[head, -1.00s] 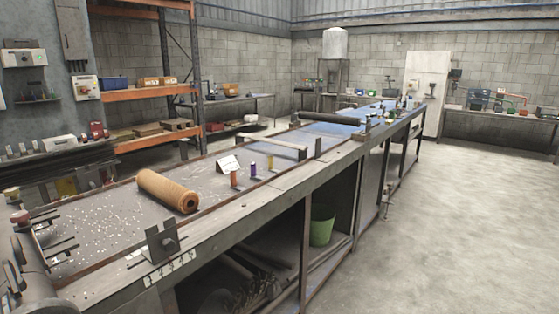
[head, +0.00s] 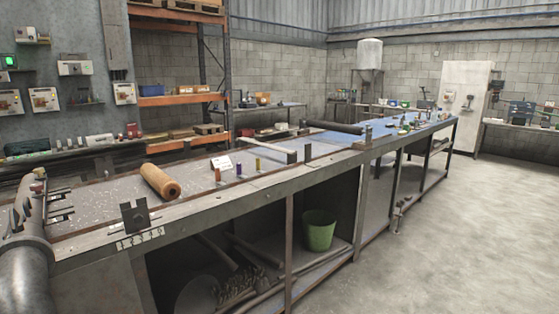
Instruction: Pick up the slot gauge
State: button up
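I cannot single out the slot gauge with certainty. Small items stand on the long bench (head: 330,159): a white card (head: 220,163), and an orange-brown (head: 217,174), a purple (head: 238,169) and a yellow (head: 257,165) upright piece. A dark notched metal plate (head: 134,217) stands at the bench's near edge, with a row of marks below it. More small items sit at the bench's far end, too small to tell apart. My gripper is not in view.
An orange-brown roll (head: 160,182) lies on the bench's near part. A large grey cylinder (head: 25,280) fills the lower left corner. A green bin (head: 319,230) stands on the shelf below. Open concrete floor (head: 450,240) lies to the right.

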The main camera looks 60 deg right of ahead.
aim_at(218, 171)
jog(key=k+l, duration=0.15)
jog(key=l, duration=0.15)
jog(key=k+l, duration=0.1)
jog(key=l, duration=0.2)
jog(key=k+l+z, duration=0.1)
jog(key=l, duration=0.2)
jog(key=k+l, duration=0.15)
jog(key=l, duration=0.8)
jog(key=i+l+z, duration=0.15)
jog(key=l, duration=1.1)
jog(key=i+l+z, duration=0.1)
jog(key=l, duration=0.5)
